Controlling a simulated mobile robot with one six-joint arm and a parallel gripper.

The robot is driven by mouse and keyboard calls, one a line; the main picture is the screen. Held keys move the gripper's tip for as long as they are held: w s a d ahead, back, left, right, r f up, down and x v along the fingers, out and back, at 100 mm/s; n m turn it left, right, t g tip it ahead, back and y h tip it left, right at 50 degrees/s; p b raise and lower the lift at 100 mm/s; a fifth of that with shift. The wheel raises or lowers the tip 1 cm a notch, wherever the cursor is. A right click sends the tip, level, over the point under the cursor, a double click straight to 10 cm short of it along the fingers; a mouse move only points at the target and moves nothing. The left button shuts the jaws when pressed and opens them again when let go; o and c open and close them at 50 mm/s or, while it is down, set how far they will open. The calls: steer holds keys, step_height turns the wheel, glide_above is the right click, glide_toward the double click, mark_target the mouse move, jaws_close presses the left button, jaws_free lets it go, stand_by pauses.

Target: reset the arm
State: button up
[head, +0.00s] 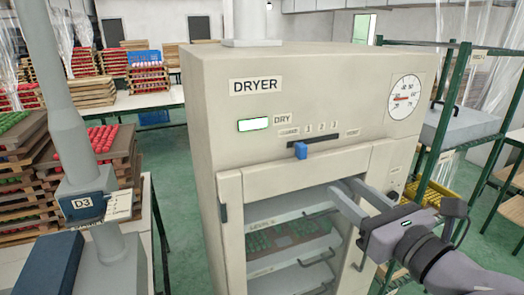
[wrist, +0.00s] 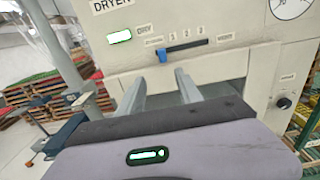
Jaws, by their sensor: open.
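My gripper (head: 352,196) is at the right of the head view, in front of the upper part of the dryer's opening. Its two fingers are apart and nothing shows between them. In the wrist view my gripper (wrist: 160,88) points at the dryer front, below the blue slider. The dryer (head: 212,110) is a large beige cabinet with a "DRY" label, a lit green-edged display (head: 253,124) and a round dial (head: 404,97). Its chamber is open at the front, with several shelves. A tray (head: 290,236) of green pieces lies on an upper shelf.
A blue slider (head: 300,150) sits in a slot above the opening. A green-framed rack (head: 452,95) stands close at the right. Stacked wooden trays (head: 85,185) and a grey post labelled D3 (head: 82,205) are at the left. Green floor (head: 180,215) shows between them.

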steer(key=s+a+f+n+g+y+b, duration=0.3)
steer(key=s+a+f+n+g+b, duration=0.35)
steer(key=a+f+n, duration=0.6)
steer(key=s+d+f+n+g+h+b, duration=0.3)
steer(key=s+f+n, duration=0.6)
steer(key=n, duration=0.6)
steer(key=f+g+h, duration=0.1)
steer(key=g+h, duration=0.1)
steer(key=h, duration=0.1)
steer(key=shift+s+f+n+h, duration=0.25)
steer(key=shift+f+n+h, duration=0.05)
steer(key=shift+f+n, duration=0.05)
stand_by(0.4)
